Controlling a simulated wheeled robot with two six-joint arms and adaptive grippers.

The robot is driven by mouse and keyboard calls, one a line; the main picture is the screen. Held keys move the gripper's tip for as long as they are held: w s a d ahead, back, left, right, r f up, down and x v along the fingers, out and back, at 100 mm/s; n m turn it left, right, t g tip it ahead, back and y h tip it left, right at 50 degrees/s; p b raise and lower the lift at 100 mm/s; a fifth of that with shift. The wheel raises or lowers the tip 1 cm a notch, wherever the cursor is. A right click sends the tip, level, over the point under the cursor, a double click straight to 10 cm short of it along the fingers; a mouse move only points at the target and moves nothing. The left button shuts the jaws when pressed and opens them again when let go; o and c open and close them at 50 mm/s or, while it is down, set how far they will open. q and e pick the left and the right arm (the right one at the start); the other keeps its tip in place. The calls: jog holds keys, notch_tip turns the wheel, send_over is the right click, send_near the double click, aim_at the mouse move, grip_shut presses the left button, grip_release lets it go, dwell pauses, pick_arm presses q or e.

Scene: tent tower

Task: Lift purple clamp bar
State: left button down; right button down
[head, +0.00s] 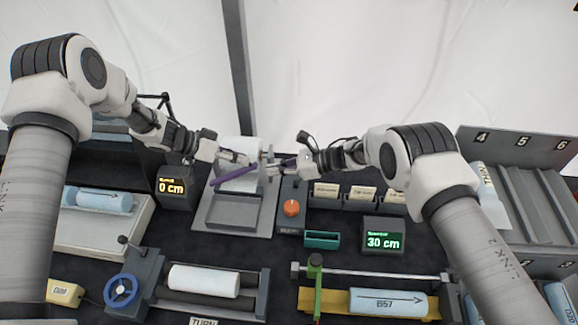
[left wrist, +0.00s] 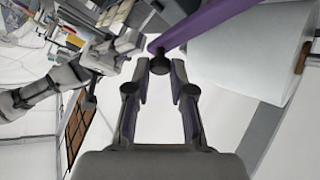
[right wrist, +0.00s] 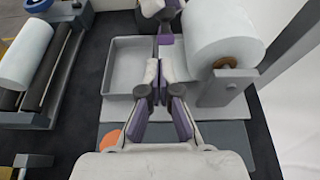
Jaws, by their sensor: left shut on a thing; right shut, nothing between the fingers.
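The purple clamp bar (head: 235,175) is slanted in front of the white roll (head: 238,150) at the middle station in the head view. In the left wrist view the bar (left wrist: 215,20) runs across the top, with a dark knob at its near end. My left gripper (left wrist: 159,68) is shut on the bar at this knob. My right gripper (right wrist: 164,72) is shut and empty, close to the left gripper, above the station's grey tray (right wrist: 118,80). In the head view my right gripper (head: 270,170) is small and partly hidden among the parts.
An orange knob (head: 291,208) and a green-lit display (head: 383,241) stand right of the station. An amber display (head: 171,187) stands left. A white roll on rollers (head: 203,280) and a blue cylinder (head: 387,303) lie in front. A grey post (head: 238,65) rises behind.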

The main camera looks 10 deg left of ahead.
aim_at(256, 167)
pick_arm(q)
jog(key=shift+w+r, duration=0.1)
pick_arm(e)
jog(key=x, duration=0.3)
jog(key=shift+r, duration=0.1)
jog(key=shift+a+r, duration=0.7)
jog(key=shift+r, duration=0.3)
pick_arm(q)
jog(key=shift+d, duration=0.1)
jog(key=c, duration=1)
grip_release()
jog(key=shift+f, duration=0.2)
pick_arm(e)
jog(key=shift+w+d, duration=0.1)
jog(key=shift+d+f, duration=0.1)
